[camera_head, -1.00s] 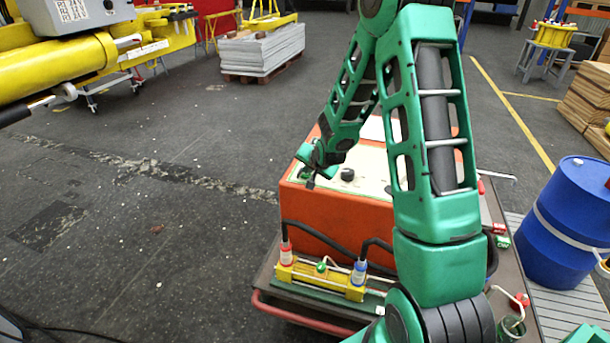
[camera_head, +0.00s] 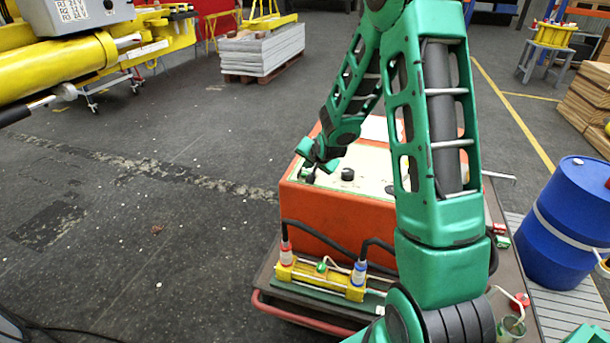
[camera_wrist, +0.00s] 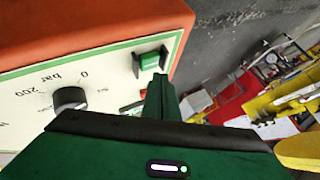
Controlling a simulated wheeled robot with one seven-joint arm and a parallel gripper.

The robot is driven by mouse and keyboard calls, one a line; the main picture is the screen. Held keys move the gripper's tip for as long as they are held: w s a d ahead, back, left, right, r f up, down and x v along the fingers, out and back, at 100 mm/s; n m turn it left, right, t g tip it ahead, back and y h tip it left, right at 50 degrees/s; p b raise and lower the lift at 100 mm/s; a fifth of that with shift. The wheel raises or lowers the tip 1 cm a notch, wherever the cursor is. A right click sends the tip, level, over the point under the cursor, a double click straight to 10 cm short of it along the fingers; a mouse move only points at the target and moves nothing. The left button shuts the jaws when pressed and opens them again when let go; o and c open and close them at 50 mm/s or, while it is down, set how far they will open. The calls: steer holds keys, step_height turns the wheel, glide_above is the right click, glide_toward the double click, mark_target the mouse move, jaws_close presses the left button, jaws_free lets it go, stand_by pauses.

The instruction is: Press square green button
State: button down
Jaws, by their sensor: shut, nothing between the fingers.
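The square green button (camera_wrist: 150,62) sits in a dark frame near the corner of the pale control panel (camera_wrist: 105,62) in the wrist view. My gripper (camera_wrist: 160,80) is shut and empty, its fingertips close to the button's lower right side in that view. I cannot tell whether they touch it. In the head view my gripper (camera_head: 307,178) is over the left part of the panel on the orange box (camera_head: 330,215). The button is too small to make out there.
A black knob (camera_wrist: 70,98) with a bar scale is on the panel, and a red part (camera_wrist: 133,107) lies partly behind my fingers. Below the box is a yellow cylinder (camera_head: 320,280) with hoses. A blue barrel (camera_head: 565,225) stands at the right.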

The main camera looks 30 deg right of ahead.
steer(key=shift+r, duration=2.45)
